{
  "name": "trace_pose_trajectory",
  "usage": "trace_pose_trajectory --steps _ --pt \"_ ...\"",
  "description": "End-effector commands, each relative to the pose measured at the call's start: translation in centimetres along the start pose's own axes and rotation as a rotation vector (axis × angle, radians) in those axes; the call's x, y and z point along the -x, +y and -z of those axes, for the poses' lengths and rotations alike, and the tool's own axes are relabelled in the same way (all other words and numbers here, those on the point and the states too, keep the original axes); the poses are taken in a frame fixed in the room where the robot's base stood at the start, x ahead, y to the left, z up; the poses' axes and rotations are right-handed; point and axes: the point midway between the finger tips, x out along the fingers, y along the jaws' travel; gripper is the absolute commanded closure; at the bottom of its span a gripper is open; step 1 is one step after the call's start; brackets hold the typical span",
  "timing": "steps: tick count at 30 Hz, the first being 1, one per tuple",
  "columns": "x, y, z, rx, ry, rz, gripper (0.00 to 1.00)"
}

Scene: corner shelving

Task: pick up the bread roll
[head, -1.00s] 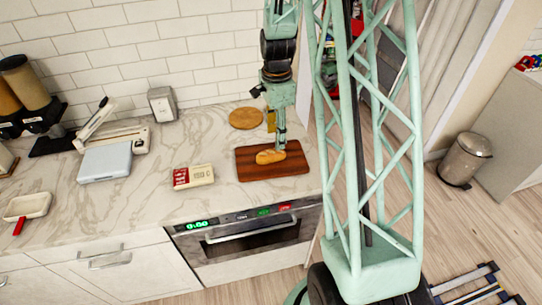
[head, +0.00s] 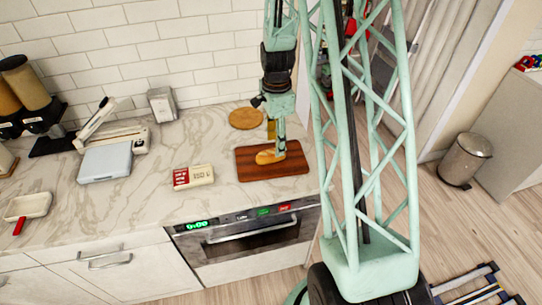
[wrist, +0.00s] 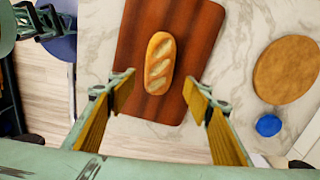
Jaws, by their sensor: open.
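The bread roll (head: 268,157) is golden brown with pale slashes on top. It lies on a dark wooden cutting board (head: 290,170) on the counter. In the wrist view the roll (wrist: 159,63) lies lengthwise on the board (wrist: 190,25), ahead of the gap between my fingers. My gripper (head: 281,150) is directly above the board beside the roll in the head view. In the wrist view my gripper (wrist: 158,84) is open, with one yellow-padded finger on each side of the roll's near end and nothing between the pads. The exact height above the roll is hard to tell.
A round wooden board (head: 246,118) lies behind the cutting board. A red and white box (head: 193,177) lies to its left. A blue round thing (wrist: 268,125) shows near the round board in the wrist view. The oven (head: 250,232) is below the counter.

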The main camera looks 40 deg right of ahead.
Motion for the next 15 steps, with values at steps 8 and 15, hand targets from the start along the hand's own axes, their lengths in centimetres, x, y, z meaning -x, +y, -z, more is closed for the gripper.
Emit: trace_pose_trajectory --steps 8,15 --pt "-2.2 0.3 -0.1 0.0 0.0 -0.002 0.54" --pt "-4.0 0.3 -0.1 0.0 0.001 -0.001 0.54"
